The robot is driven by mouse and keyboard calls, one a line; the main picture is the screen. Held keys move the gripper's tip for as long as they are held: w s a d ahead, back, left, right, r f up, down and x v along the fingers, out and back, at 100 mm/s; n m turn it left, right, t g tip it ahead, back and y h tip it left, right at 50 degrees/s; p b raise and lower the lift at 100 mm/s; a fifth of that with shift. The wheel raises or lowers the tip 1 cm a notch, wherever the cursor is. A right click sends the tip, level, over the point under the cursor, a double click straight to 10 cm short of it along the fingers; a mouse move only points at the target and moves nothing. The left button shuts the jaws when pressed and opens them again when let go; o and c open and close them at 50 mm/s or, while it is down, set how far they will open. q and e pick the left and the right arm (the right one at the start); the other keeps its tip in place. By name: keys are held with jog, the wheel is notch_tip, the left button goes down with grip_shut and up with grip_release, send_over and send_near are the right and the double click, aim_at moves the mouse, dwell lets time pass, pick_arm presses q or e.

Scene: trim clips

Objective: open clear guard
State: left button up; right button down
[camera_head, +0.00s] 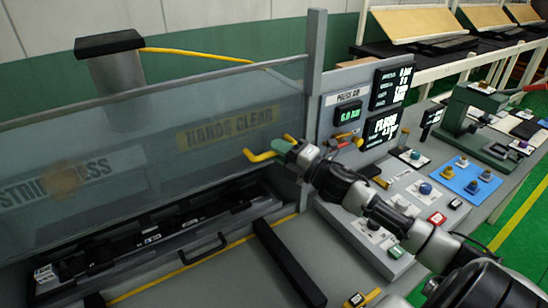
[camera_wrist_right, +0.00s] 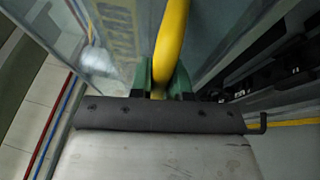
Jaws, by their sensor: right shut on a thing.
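The clear guard (camera_head: 215,105) is a large see-through panel across the front of the press, with a "HANDS CLEAR" label. It appears lowered in front of the press bed. Its yellow handle (camera_head: 258,156) sticks out near the right end. My right gripper (camera_head: 285,147) has green fingertips and is shut on this handle. In the right wrist view the yellow handle (camera_wrist_right: 173,40) passes between the green fingers (camera_wrist_right: 162,78). The fingertips hide part of the handle. My left gripper is not in view.
A grey post (camera_head: 313,90) stands right of the guard. Beside it are a display panel (camera_head: 385,110) and a button console (camera_head: 400,215). Behind the guard lies a black fixture (camera_head: 150,235). A black bar (camera_head: 288,265) lies on the grey bench top in front.

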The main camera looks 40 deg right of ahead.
jog(key=shift+r, duration=0.35)
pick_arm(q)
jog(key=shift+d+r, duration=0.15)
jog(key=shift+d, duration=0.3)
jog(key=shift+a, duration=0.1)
pick_arm(e)
jog(key=c, duration=1.1)
grip_release()
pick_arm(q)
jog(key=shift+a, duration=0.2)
pick_arm(e)
jog(key=shift+f, duration=0.1)
jog(key=shift+s, duration=0.1)
jog(key=shift+s+d+f, duration=0.15)
jog(key=shift+s+f, duration=0.05)
jog(key=shift+s, duration=0.05)
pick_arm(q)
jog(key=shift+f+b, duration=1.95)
pick_arm(e)
jog(key=v, duration=1)
jog(key=shift+r, duration=0.15)
